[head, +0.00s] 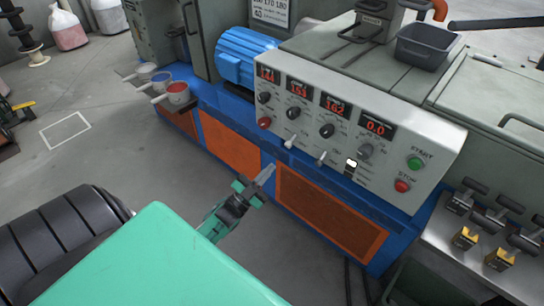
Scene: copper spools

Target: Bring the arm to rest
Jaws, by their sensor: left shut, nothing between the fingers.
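My left gripper (264,178) shows in the middle of the head view, in front of the orange lower panels of the machine. Its fingers are shut with nothing seen between them. It points up and to the right, below the control panel (340,130); I cannot tell whether it touches the machine. My right gripper is not in view.
The control panel has red displays, knobs, a green start button (415,162) and a red stop button (402,186). Small pots (176,93) stand at the left ledge. A grey bin (425,45) sits on top. Metal-and-black parts (490,225) lie on the right shelf.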

